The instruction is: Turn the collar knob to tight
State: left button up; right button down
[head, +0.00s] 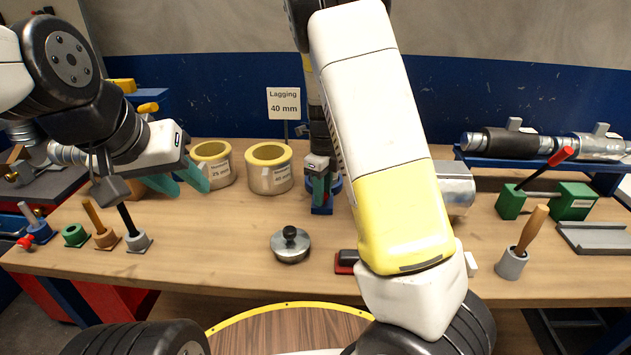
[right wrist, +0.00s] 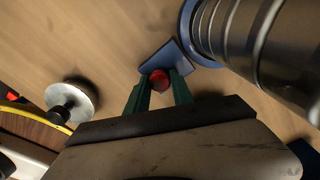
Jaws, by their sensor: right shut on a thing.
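The red collar knob (right wrist: 159,80) shows in the right wrist view at the blue collar bracket (right wrist: 180,62). My right gripper (right wrist: 158,98) is shut on the knob, one green finger on each side. In the head view my right gripper (head: 320,190) points down behind my forearm, over the blue bracket (head: 322,211), and the knob is hidden there. The blue collar ring (right wrist: 190,32) is around the end of the metal spiral duct (right wrist: 250,35). The duct's other end (head: 457,188) shows right of my forearm. My left gripper (head: 180,182) is open and empty above the bench's left side.
A lidded-looking metal disc with black knob (head: 290,245) sits at the bench's middle front. Two yellow-rimmed pots (head: 269,182) and a Lagging sign (head: 284,103) stand behind. A green clamp (head: 572,201) and a wooden-handled tool (head: 531,228) stand at right.

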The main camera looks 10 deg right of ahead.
jog(key=shift+w+m, duration=0.1)
jog(key=shift+m, duration=1.2)
jog(key=c, duration=1.1)
grip_release()
jog(key=shift+r, duration=3.95)
